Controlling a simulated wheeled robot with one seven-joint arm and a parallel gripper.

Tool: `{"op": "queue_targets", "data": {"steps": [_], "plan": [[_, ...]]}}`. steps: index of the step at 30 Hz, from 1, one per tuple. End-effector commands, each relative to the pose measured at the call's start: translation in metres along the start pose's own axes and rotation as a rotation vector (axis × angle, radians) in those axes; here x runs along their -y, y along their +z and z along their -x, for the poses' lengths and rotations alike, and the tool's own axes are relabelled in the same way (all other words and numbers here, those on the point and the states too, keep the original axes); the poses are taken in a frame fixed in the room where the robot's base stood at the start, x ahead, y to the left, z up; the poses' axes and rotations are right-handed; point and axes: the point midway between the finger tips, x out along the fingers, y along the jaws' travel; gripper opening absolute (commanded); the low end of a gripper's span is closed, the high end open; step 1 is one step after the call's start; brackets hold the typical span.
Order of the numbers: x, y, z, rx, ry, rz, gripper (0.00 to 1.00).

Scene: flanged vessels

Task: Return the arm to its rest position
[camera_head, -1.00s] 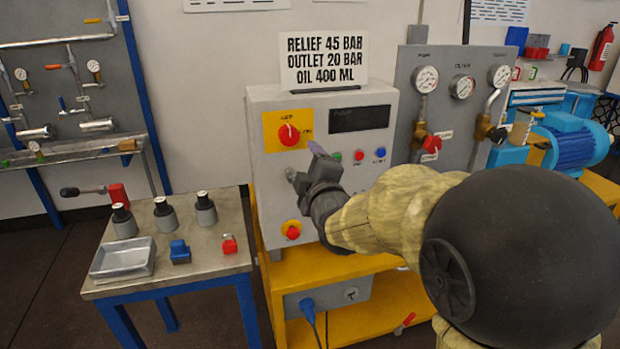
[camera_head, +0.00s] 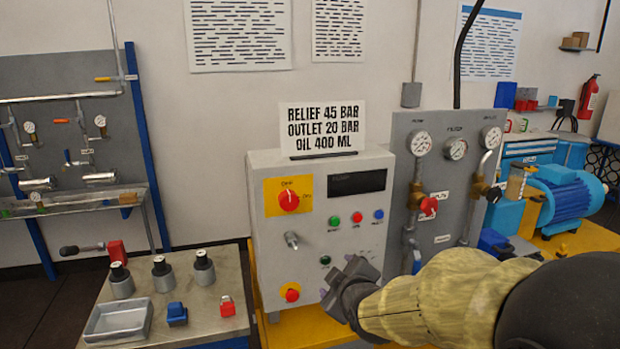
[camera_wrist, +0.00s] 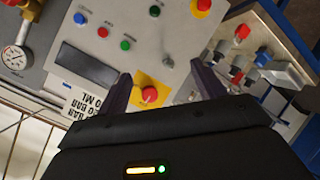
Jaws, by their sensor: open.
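My gripper (camera_head: 337,285) is in front of the lower right part of the grey control box (camera_head: 270,262) in the head view. It is open, with nothing between its fingers. In the wrist view my gripper's two dark fingers (camera_wrist: 160,88) stand apart, with the control box's red rotary switch (camera_wrist: 150,95) on its yellow plate showing beyond them. My arm reaches in from the lower right of the head view and hides part of the yellow stand.
A side table (camera_head: 230,262) at left holds several grey cylinders, a metal tray (camera_head: 117,321), a blue block (camera_head: 177,313) and a red block (camera_head: 227,306). A gauge panel (camera_head: 440,240) stands right of the control box. A blue motor (camera_head: 570,200) is at far right.

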Motion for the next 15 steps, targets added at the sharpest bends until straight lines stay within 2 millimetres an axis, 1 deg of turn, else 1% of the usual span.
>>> {"op": "queue_targets", "data": {"steps": [1, 2, 3, 5, 6, 8, 9, 12, 15], "plan": [[-0.003, 0.014, 0.012, 0.079, -0.049, -0.091, 0.68], [0.001, 0.025, 0.018, 0.129, -0.079, -0.15, 0.68], [0.006, 0.04, 0.026, 0.197, -0.116, -0.229, 0.68], [0.014, 0.06, 0.042, 0.304, -0.163, -0.349, 0.68], [0.02, 0.073, 0.053, 0.377, -0.189, -0.428, 0.68], [0.029, 0.091, 0.073, 0.492, -0.221, -0.546, 0.68], [0.034, 0.101, 0.087, 0.57, -0.236, -0.624, 0.68], [0.048, 0.121, 0.12, 0.744, -0.257, -0.786, 0.68], [0.057, 0.133, 0.141, 0.86, -0.259, -0.886, 0.68]]}}
